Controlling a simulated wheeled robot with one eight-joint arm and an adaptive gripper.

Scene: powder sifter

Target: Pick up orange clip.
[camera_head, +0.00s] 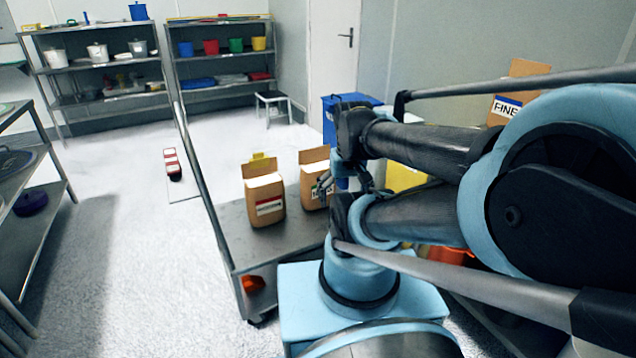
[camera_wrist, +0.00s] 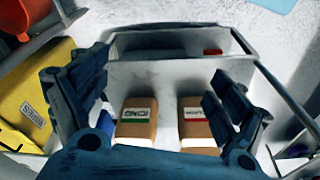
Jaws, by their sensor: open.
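My gripper (camera_wrist: 157,80) is open, its two dark fingers spread wide on either side of the wrist view. No object is held. In the head view, my gripper (camera_head: 326,185) is near the bags on the metal cart. A small orange piece (camera_head: 253,284) shows low at the cart's near left corner. A small orange-red piece (camera_wrist: 212,52) shows in the wrist view beyond the bags, at the cart's far end, clear of the fingers. It looks like the same piece, but it is too small to tell whether it is the clip.
A brown bag with a red label (camera_head: 265,195) and a bag with a green label (camera_head: 314,178) stand on the cart (camera_head: 234,220). A yellow container (camera_wrist: 32,108) and an orange vessel (camera_wrist: 15,18) lie left in the wrist view. Shelves (camera_head: 100,70) stand behind open floor.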

